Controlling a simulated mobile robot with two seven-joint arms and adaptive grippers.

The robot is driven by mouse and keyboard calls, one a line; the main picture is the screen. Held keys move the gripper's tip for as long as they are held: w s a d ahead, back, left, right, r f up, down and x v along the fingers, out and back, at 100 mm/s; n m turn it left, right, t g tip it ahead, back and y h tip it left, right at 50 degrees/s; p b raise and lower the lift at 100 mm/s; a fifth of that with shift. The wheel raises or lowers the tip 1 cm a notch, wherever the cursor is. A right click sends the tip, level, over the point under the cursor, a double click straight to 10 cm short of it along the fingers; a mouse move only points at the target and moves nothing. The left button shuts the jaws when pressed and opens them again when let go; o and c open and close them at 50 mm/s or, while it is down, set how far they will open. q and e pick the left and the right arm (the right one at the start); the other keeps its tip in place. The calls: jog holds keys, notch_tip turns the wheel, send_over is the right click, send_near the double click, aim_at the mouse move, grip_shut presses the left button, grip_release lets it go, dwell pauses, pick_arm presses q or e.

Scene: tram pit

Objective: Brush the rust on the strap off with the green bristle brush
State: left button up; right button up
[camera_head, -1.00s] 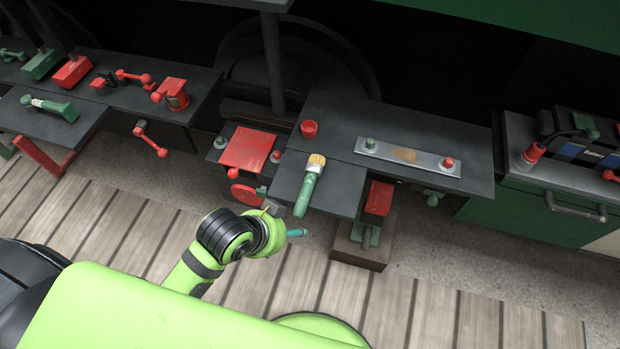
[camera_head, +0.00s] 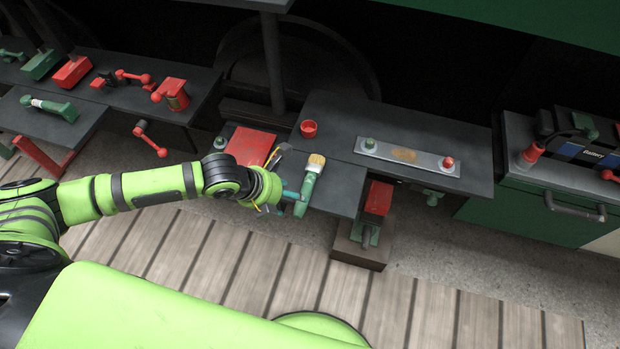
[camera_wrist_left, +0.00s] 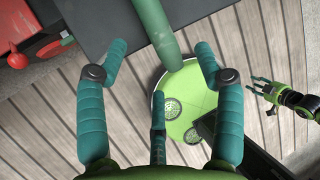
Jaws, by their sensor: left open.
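The green bristle brush (camera_head: 307,190) lies on the lower shelf of the dark bench, its pale bristles pointing away from me. The strap (camera_head: 387,152) is a long grey metal plate on the bench top, with an orange-brown rust patch (camera_head: 404,155) in its middle. My left gripper (camera_head: 289,190) is open beside the brush handle, at its left. In the left wrist view the brush handle (camera_wrist_left: 158,30) reaches between the parted teal fingertips, which are not closed on it. My right gripper (camera_wrist_left: 262,89) shows small at the right of that view, fingers apart and empty.
A green knob (camera_head: 369,144) and a red knob (camera_head: 448,163) stand on the strap's ends. A red cup (camera_head: 309,128) stands left of the strap. A red box (camera_head: 250,146) is near my left wrist. A battery (camera_head: 583,150) stands on the right cabinet.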

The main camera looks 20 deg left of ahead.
aim_at(296, 203)
pick_arm(q)
jog(key=x, duration=0.5)
jog(key=shift+w+f+p, duration=0.2)
jog(key=shift+f+p, duration=0.1)
jog(key=shift+f, duration=0.05)
jog(key=c, duration=1.3)
